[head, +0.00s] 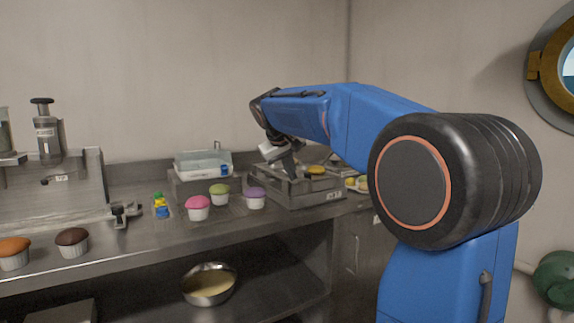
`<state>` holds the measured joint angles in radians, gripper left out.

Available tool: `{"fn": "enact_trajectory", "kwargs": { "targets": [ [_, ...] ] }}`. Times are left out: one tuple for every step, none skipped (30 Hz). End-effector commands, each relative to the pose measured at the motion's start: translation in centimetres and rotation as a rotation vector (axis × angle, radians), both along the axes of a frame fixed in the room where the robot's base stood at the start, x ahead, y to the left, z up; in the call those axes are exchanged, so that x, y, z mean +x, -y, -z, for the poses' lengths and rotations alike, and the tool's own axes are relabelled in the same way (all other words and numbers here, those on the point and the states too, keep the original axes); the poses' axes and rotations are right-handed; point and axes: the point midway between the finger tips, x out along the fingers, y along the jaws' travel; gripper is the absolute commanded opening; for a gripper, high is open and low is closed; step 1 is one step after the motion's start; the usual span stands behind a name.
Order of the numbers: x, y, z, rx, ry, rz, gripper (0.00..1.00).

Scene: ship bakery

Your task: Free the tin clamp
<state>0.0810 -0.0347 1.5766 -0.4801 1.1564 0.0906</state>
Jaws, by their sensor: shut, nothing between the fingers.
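My gripper (289,169) is at the end of the blue arm, pointing down at the grey metal box (296,199) on the right part of the counter. It is shut and empty, over or at the box's top; I cannot tell whether it touches. A round yellow item (316,169) is on the box's top, just right of the gripper. A small dark metal fitting with a lever (122,212) is at the counter's front edge on the left. I cannot tell for sure which of these parts is the tin clamp. The gripper partly hides the box's top.
Pink (198,208), green (219,194) and purple (255,198) cupcakes stand left of the box. A scale-like box (203,166) is behind them. Orange (14,254) and brown (73,243) cupcakes are at far left. A batter bowl (209,285) is on the lower shelf.

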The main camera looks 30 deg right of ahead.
Motion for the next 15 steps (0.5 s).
{"fn": "enact_trajectory", "kwargs": {
  "targets": [
    [-0.1,0.9,-0.2,0.000,0.003,0.004,0.00],
    [-0.1,1.3,-0.2,0.000,0.003,0.004,0.00],
    [-0.1,1.7,-0.2,0.000,0.003,0.004,0.00],
    [-0.1,1.9,-0.2,0.000,0.002,0.002,0.00],
    [0.0,2.2,-0.2,0.000,0.002,0.002,0.00],
    [0.0,2.5,-0.2,0.000,0.002,0.002,0.00],
    [0.0,2.7,-0.2,0.001,0.002,0.002,0.00],
    [0.0,2.9,-0.2,0.001,0.002,0.002,0.00],
    [0.0,3.1,-0.2,0.001,0.003,0.002,0.00],
    [0.0,3.1,-0.3,0.000,0.003,0.001,0.00],
    [0.0,3.2,-0.3,0.000,0.003,0.001,0.00],
    [0.0,3.3,-0.3,0.000,0.002,0.000,0.00],
    [0.0,3.3,-0.3,0.000,0.003,0.000,0.00],
    [0.0,3.3,-0.3,0.000,0.003,0.000,0.00],
    [0.0,3.3,-0.3,0.000,0.003,0.000,0.00]
  ]
}}
